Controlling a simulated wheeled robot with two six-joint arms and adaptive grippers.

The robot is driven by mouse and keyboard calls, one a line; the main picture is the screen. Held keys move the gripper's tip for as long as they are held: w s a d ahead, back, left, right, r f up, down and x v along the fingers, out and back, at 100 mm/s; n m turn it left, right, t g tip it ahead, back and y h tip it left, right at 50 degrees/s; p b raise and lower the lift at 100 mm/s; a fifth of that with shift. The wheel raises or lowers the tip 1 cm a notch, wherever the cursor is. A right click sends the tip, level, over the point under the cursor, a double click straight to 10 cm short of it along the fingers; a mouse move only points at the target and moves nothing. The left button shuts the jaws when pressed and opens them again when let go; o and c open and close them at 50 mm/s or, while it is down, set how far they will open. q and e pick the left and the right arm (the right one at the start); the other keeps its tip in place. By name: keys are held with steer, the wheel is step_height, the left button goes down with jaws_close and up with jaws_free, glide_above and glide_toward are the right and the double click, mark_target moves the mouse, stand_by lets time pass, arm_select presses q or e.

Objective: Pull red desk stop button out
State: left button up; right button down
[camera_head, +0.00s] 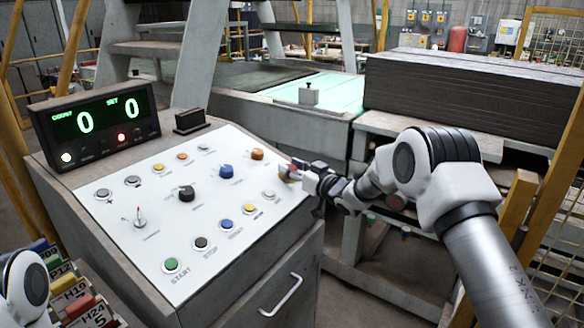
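The sloped white control panel (190,222) stands in front of me with rows of buttons and knobs. My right gripper (291,171) is at the panel's upper right edge, reaching in from the right. A small patch of red-orange shows at its fingertips; it may be the red desk stop button, mostly hidden by the fingers. I cannot tell whether the fingers are closed on it or only around it. My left arm shows only as a white joint at the lower left; its gripper is out of view.
A counter display (97,123) reading two zeros stands behind the panel. An orange button (257,154) and a blue knob (226,171) lie left of my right gripper. A dark stacked slab pile (465,95) stands at the right. Labelled colored bins (72,290) stand lower left.

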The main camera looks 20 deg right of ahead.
steer(key=shift+d+r, duration=0.1)
steer(key=shift+r, duration=0.55)
steer(key=c, duration=0.6)
jaws_free()
steer(key=shift+f, duration=0.1)
steer(key=v, duration=1.2)
